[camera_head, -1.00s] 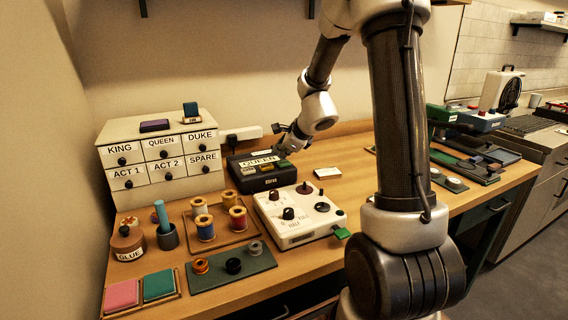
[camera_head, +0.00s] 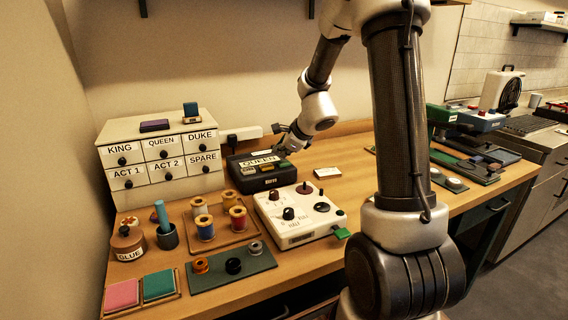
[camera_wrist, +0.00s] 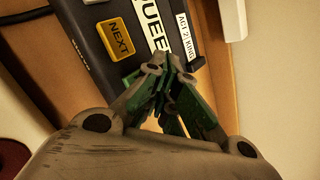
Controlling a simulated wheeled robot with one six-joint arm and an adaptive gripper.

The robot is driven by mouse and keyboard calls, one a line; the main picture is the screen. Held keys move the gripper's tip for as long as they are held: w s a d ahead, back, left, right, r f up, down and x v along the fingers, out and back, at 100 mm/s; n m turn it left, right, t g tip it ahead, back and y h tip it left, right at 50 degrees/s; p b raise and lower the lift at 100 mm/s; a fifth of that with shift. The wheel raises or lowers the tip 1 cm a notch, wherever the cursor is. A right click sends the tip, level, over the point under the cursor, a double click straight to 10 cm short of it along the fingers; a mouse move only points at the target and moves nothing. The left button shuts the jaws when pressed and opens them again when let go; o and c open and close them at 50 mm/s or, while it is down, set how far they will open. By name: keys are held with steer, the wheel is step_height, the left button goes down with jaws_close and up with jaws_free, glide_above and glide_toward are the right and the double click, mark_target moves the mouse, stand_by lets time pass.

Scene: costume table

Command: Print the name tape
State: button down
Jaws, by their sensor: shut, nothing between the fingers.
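The name-tape printer (camera_head: 272,183) is a dark box at the back of the wooden table, right of the label drawers. A strip reading QUEEN (camera_head: 260,161) lies across its top. In the wrist view it has a yellow NEXT button (camera_wrist: 120,39), the QUEEN lettering (camera_wrist: 156,27) and a white label with ACT 2 and KING (camera_wrist: 185,37). My gripper (camera_wrist: 163,66) is shut and empty, its fingertips low over the printer beside a green patch (camera_wrist: 131,78), perhaps a button. The fingers partly hide that patch; I cannot tell whether they touch it.
A drawer cabinet (camera_head: 123,172) stands to the left. A white control box with knobs (camera_head: 281,233) is in front of the printer. Thread spools (camera_head: 205,227), a glue pot (camera_head: 128,244) and ink pads (camera_head: 121,296) crowd the front left. A small white card (camera_head: 327,172) lies to the right.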

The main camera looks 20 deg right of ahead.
mark_target(282, 163)
steer(key=shift+f, duration=0.15)
steer(key=shift+f, duration=0.25)
steer(key=shift+f, duration=0.45)
stand_by(0.5)
steer(key=shift+r, duration=0.9)
steer(key=shift+r, duration=2.5)
